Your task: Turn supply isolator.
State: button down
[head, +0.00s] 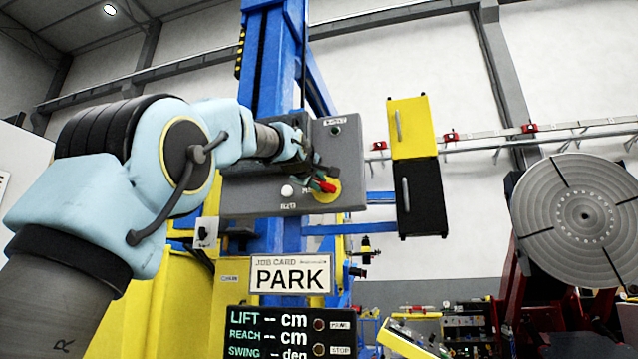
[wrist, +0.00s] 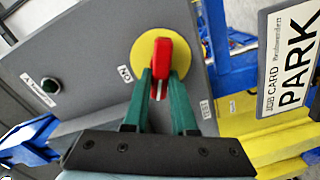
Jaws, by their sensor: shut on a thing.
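The supply isolator is a red handle (wrist: 159,54) on a round yellow plate (wrist: 141,50), set in a grey control box (head: 347,158). In the head view the red handle (head: 325,186) shows at the lower right of the box, partly covered by my gripper (head: 318,179). In the wrist view my gripper's green fingers (wrist: 163,82) are shut on the red handle, one on each side. The handle lies roughly upright in the wrist picture.
A dark green lamp (wrist: 50,86) is on the box. A "PARK" job card (head: 291,274) hangs below the box, above a display (head: 290,335) reading LIFT, REACH and SWING. A yellow and black cabinet (head: 411,128) stands right of the box. A round slotted table (head: 577,222) is at far right.

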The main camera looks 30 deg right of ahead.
jog(key=n, duration=0.5)
jog(key=shift+f, duration=0.25)
jog(key=shift+n, duration=0.3)
jog(key=c, duration=0.7)
grip_release()
jog(key=shift+a, duration=0.1)
jog(key=b+v, duration=0.4)
jog(key=v, duration=0.6)
jog(key=shift+s+a+b, duration=0.2)
jog(key=shift+s+b, duration=0.05)
jog(key=shift+b, duration=0.15)
